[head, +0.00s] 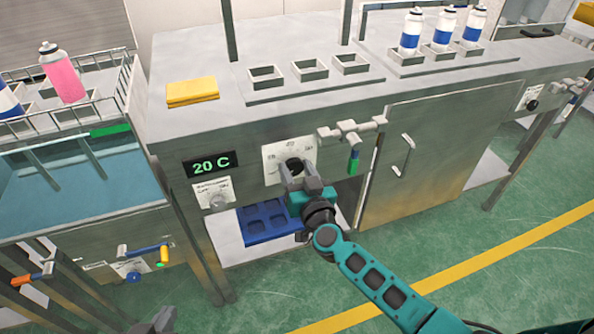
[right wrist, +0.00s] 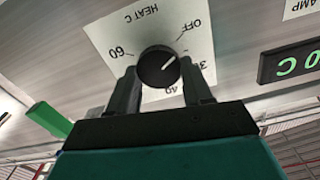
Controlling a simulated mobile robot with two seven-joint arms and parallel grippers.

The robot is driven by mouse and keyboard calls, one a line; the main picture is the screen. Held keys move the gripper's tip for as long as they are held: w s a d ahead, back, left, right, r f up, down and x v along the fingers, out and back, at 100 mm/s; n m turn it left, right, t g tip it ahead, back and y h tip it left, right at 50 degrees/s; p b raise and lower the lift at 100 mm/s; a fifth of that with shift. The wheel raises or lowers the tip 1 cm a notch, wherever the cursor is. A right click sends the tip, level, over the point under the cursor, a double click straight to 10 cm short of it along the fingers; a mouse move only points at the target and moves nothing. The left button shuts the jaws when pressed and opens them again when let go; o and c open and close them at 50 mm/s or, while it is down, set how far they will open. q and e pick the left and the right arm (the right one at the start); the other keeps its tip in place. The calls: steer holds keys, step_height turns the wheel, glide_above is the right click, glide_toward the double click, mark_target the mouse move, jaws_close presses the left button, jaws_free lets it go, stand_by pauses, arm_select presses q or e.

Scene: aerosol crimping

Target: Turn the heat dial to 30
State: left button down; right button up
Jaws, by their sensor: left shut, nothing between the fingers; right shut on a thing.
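The heat dial is a round black knob (right wrist: 157,64) on a white plate (right wrist: 105,38) marked HEAT C, with OFF, 60 and partly hidden numbers around it. Its white pointer line lies between OFF and the partly covered mark starting with 3. My right gripper (right wrist: 162,78) is shut on the knob, one finger on each side. In the head view my right gripper (head: 297,172) covers much of the dial. The green display (head: 209,165) left of the dial reads 20 C. My left gripper (head: 160,322) shows only in part at the bottom edge, away from the dial.
A valve with a green handle (head: 354,160) is close right of the dial. A blue tray (head: 262,222) lies on the shelf below. A yellow block (head: 192,92) and square holders (head: 310,69) stand on top.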

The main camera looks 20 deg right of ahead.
steer(key=shift+m, duration=1.4)
steer(key=m, duration=0.2)
steer(key=shift+f+m, duration=0.1)
steer(key=shift+m, duration=0.2)
steer(key=m, duration=0.3)
steer(key=shift+d+f, duration=0.1)
steer(key=shift+m+b, duration=0.35)
steer(key=shift+m, duration=1.45)
steer(key=o, duration=1)
steer(key=shift+o, duration=0.2)
